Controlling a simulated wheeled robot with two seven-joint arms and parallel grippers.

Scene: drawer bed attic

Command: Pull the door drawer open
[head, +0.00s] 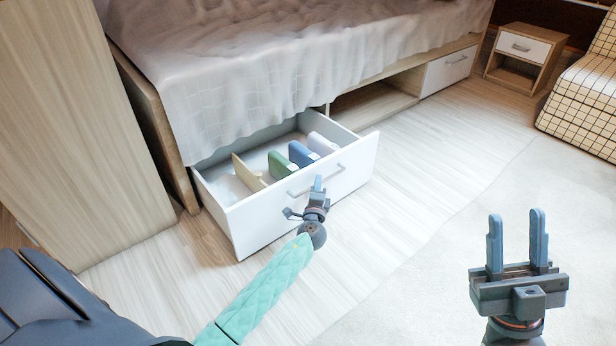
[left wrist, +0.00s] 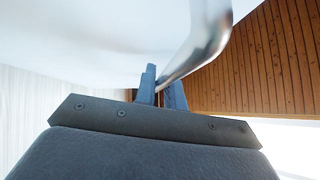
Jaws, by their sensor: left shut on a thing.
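The white drawer (head: 256,219) under the bed stands pulled out, with its front panel turned toward me. A metal bar handle (head: 330,174) is on its front. My left gripper (head: 318,184) is at the drawer front, shut on the handle. In the left wrist view, the silver handle (left wrist: 205,45) runs between the blue fingers (left wrist: 160,88). Inside the drawer lie a beige item (head: 247,175), a green one (head: 281,165), a blue one (head: 302,154) and a white one (head: 322,144). My right gripper (head: 517,243) is open and empty, upright at the lower right.
The bed (head: 260,70) with a draped white cover is above the drawer. A tall wooden cabinet (head: 70,120) stands at the left. A second closed drawer (head: 449,72), a nightstand (head: 524,55) and a checked armchair (head: 585,100) are farther right. The floor before the drawer is clear.

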